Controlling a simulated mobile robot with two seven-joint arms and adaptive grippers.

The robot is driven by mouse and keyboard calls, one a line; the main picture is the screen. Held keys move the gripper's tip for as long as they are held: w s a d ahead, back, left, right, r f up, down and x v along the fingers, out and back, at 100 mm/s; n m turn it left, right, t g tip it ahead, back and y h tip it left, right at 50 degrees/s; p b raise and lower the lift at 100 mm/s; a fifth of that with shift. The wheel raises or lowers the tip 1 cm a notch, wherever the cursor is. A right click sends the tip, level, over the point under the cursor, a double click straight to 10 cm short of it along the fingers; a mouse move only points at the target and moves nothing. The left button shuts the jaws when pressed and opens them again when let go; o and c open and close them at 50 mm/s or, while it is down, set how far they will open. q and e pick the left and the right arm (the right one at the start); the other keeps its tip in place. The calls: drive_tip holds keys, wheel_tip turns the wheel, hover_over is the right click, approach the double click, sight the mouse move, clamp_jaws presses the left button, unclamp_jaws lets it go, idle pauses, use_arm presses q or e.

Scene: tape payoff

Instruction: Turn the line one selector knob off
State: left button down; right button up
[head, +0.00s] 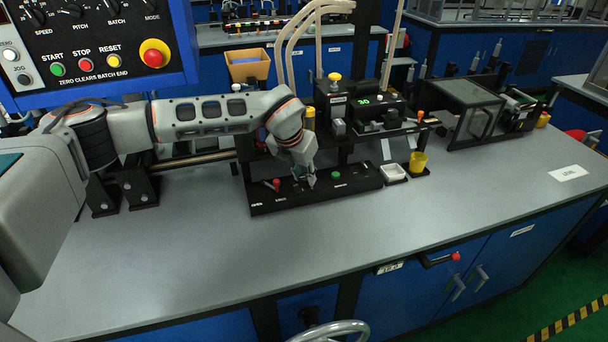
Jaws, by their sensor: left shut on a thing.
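A low black control panel (335,194) lies on the grey bench and carries small controls with white labels too small to read surely. My left gripper (308,181) reaches down to the middle of this panel, with its fingers shut on a small selector knob. The fingers cover most of the knob, so its pointing direction cannot be told. A red-tipped lever (276,184) is left of the gripper on the same panel. A green button (336,175) is just right of it. My right gripper is not in view.
Behind the panel stands a black machine with a green display (364,100). A white tray (393,173) and yellow cup (418,162) sit to its right. A blue button box (100,45) hangs upper left. The bench front (220,255) is clear.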

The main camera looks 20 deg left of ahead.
use_arm(q)
drive_tip(key=c, duration=1.8)
unclamp_jaws()
drive_tip(key=v, duration=1.2)
drive_tip(key=shift+s, duration=0.1)
